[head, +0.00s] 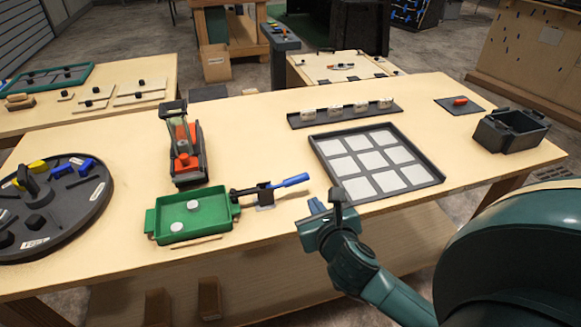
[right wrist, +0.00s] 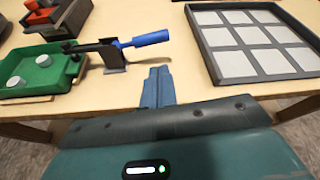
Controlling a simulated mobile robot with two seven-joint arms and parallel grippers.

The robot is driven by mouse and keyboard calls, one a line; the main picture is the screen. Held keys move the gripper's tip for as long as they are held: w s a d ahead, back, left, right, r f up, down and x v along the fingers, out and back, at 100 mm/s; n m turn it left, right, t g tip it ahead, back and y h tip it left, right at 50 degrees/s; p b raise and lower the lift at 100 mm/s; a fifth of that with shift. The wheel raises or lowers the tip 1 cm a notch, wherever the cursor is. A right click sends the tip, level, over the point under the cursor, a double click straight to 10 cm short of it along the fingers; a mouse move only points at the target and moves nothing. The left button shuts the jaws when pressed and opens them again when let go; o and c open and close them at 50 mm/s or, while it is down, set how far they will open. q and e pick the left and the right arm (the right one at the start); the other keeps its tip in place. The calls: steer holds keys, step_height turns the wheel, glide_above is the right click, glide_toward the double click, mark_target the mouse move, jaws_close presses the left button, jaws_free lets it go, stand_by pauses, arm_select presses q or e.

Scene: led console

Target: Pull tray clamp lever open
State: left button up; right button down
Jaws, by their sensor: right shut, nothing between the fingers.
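The green tray (head: 190,219) lies near the front edge of the table with two light discs in it. A black tray clamp (head: 264,193) stands at its right side. Its blue lever handle (head: 290,181) points right, lying nearly flat and tilted slightly up. In the right wrist view, the lever (right wrist: 140,40) is ahead and left of my right gripper (right wrist: 158,75). My right gripper (head: 315,212) is shut and empty, apart from the lever, at the table's front edge. My left gripper is in neither view.
A dark panel tray (head: 435,178) with pale squares lies right of the lever. A red and black device (head: 187,150) stands behind the green tray. A round dark turntable (head: 85,215) is at left. A dark bin (head: 483,136) is at the right end. Bare table lies behind the lever.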

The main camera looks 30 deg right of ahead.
mark_target(291, 182)
steer(key=x, duration=0.9)
steer(key=shift+w+d+f, duration=0.15)
steer(key=shift+w+f, duration=0.05)
steer(key=shift+w, duration=0.15)
steer(key=shift+w, duration=0.1)
